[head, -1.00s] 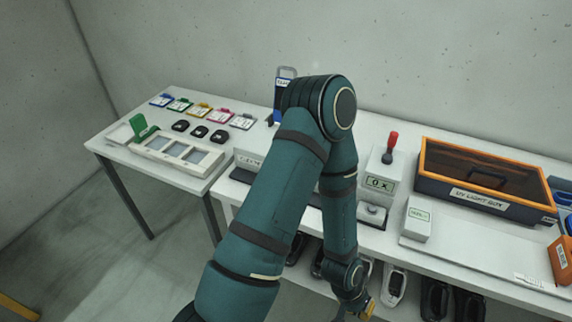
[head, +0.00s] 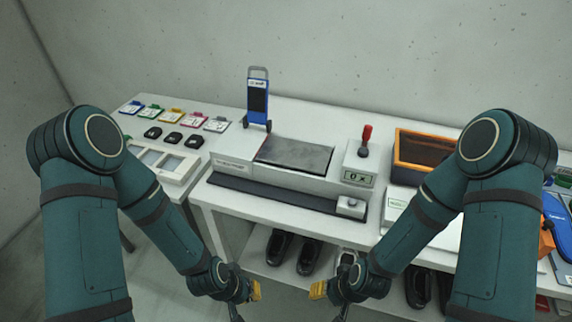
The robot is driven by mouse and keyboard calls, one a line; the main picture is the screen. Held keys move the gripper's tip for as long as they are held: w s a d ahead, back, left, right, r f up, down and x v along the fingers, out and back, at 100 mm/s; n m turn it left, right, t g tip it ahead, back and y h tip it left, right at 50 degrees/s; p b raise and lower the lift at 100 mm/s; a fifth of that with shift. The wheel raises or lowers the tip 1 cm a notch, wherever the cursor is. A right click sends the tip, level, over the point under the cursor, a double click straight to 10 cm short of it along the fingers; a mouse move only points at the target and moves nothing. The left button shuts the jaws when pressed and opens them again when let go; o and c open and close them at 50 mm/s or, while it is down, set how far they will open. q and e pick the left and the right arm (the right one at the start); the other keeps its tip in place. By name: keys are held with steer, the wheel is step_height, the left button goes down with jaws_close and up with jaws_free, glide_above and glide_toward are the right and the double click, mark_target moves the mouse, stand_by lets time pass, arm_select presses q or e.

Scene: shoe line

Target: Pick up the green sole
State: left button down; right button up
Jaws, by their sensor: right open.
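I cannot make out a green sole in the head view. My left gripper (head: 246,301) hangs low in front of the bench, left of the picture's middle, its fingers apart and nothing seen between them. My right gripper (head: 329,301) hangs close to its right at about the same height, open and empty. Both are in front of the lower shelf with shoes. My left arm hides part of the left table, and my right arm hides part of the right bench.
A grey press plate (head: 293,154), a blue stand (head: 258,100), a red-handled counter box (head: 361,165) and an orange-rimmed box (head: 407,150) stand on the bench. Coloured cards and black pieces lie on the left table (head: 133,97). Black shoes (head: 308,257) stand on the shelf below.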

stand_by(0.4)
steer(key=o, duration=0.9)
steer(key=c, duration=0.9)
